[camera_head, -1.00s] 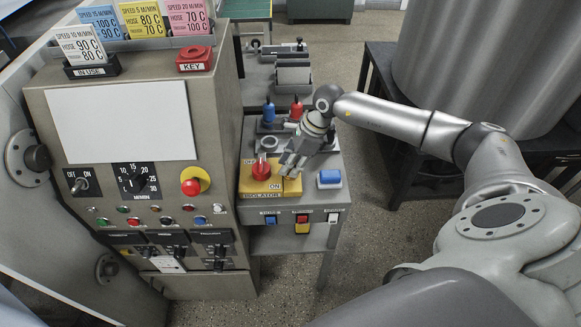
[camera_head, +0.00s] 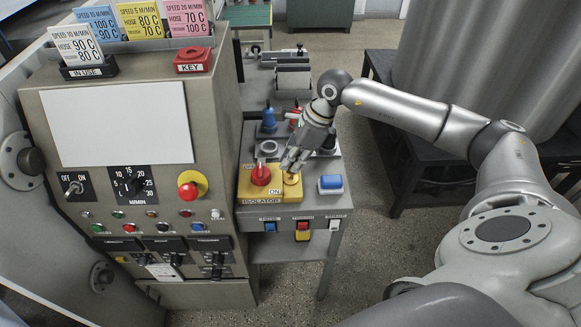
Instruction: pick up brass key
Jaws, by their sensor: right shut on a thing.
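My right gripper (camera_head: 291,163) reaches in from the right and points down over the yellow isolator plate (camera_head: 262,188) on the small side stand. It is shut on a small brass-coloured piece, the brass key (camera_head: 291,179), just below its fingertips at the ON end of the plate. The fingers hide part of the key, and I cannot tell whether it is clear of the plate. My left gripper is not in view.
A red rotary knob (camera_head: 260,173) sits just left of the gripper. A blue button (camera_head: 330,184) is to the right. Blue (camera_head: 269,119) and red-topped items stand behind. The control cabinet (camera_head: 120,225) with a red KEY holder (camera_head: 193,60) fills the left.

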